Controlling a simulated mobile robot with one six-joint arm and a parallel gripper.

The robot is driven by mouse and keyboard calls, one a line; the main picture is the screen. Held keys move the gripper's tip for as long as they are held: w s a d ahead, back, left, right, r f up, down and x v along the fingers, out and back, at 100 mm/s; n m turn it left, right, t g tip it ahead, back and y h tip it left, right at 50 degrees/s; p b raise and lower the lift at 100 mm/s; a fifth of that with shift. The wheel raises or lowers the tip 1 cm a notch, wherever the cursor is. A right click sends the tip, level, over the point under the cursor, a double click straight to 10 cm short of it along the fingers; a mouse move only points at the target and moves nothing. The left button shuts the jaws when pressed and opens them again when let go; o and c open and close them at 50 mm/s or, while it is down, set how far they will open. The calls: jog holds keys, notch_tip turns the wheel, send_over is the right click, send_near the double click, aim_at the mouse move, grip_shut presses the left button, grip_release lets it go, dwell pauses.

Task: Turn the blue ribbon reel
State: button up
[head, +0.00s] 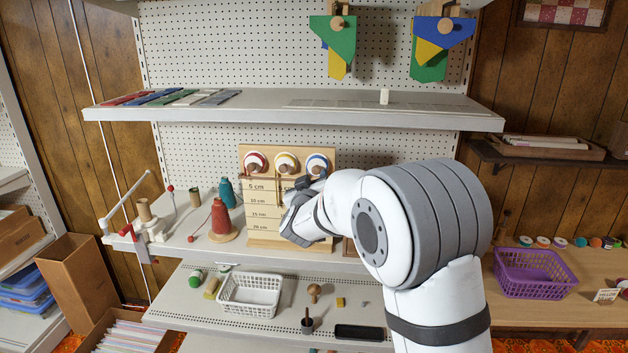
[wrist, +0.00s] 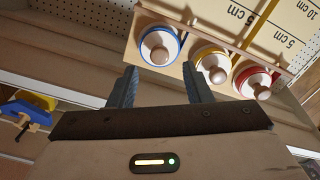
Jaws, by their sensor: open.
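The blue-rimmed ribbon reel (head: 318,160) is the rightmost of three on a wooden board (head: 262,237) on the middle shelf. It has a white face and a wooden knob. In the wrist view the blue reel (wrist: 145,42) lies beyond my open fingers, its knob roughly in line with the gap. My gripper (wrist: 159,70) is empty and apart from the reel as far as I can tell. In the head view my gripper (head: 305,190) is in front of the board, just below the reel, hiding part of the board.
The yellow reel (head: 286,159) and red reel (head: 255,159) sit close beside the blue one. A shelf (head: 300,116) runs above the board. A red thread cone (head: 220,215) stands left of it. A white basket (head: 250,294) is on the lower shelf.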

jog(key=shift+s+b, duration=0.3)
jog(key=shift+s, duration=1.4)
jog(key=s+d+f+m+g, duration=0.1)
jog(key=s+d+f+g, duration=0.2)
jog(key=s, duration=1)
jog(key=s+d+f+m+g, duration=0.2)
jog(key=s+d+g, duration=0.4)
jog(key=s+d, duration=0.5)
jog(key=s+d+f+m+g, duration=0.1)
jog(key=s+d+f+g, duration=0.3)
jog(key=s, duration=1.1)
jog(key=d+g, duration=0.1)
jog(key=d, duration=0.2)
jog(key=shift+s+d+f+m+g+y+b, duration=0.25)
jog(key=shift+d+f+m+g+y+b, duration=0.05)
jog(key=shift+m+b, duration=0.1)
